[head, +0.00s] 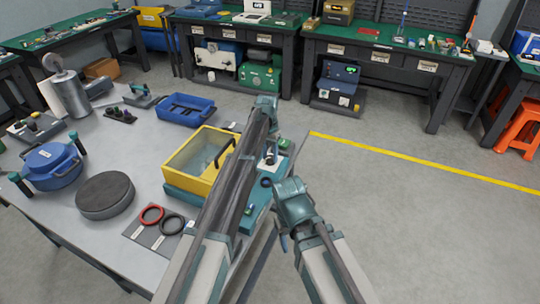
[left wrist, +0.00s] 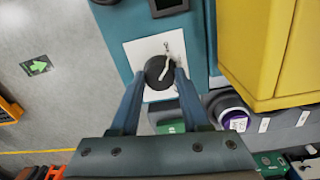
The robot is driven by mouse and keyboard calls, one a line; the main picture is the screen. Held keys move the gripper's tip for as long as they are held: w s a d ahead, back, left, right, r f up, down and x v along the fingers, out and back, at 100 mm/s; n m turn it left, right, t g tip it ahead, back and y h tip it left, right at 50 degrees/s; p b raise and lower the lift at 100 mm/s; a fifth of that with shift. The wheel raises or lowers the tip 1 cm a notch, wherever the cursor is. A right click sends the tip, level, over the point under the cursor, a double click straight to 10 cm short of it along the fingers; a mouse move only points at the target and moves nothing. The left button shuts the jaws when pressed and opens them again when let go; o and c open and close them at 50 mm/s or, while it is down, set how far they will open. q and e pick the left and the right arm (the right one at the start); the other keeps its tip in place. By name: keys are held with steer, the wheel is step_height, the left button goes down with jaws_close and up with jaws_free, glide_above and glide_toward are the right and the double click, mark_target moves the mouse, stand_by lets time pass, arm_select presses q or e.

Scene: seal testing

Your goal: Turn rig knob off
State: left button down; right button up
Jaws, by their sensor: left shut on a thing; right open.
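The rig has a yellow chamber with a clear lid (head: 199,153) and a teal base (head: 187,199) at the front of the grey table. In the left wrist view, its round black knob (left wrist: 155,68) sits on a white panel (left wrist: 134,52), with a pale pointer running up and slightly right. My left gripper (left wrist: 157,80) is shut on the knob, one finger on each side. In the head view, my left arm hides much of the rig's right side. My right gripper (head: 286,222) is open, near the table's front right edge, apart from the rig; its fingertips are hard to make out.
A red ring (head: 152,215) and a black ring (head: 172,224) lie on a mat left of my left arm. A dark disc (head: 105,195), a blue pot (head: 52,166) and a blue tray (head: 185,110) stand further left and back. Floor right of the table is clear.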

mark_target(268, 157)
arm_select(q)
steer(key=shift+n, duration=1.1)
steer(key=shift+c, duration=1.9)
jaws_free()
steer(key=shift+r, duration=0.2)
step_height(268, 157, up, 14)
steer(key=p, duration=1.4)
steer(key=shift+a+f, duration=0.25)
steer(key=shift+a, duration=0.05)
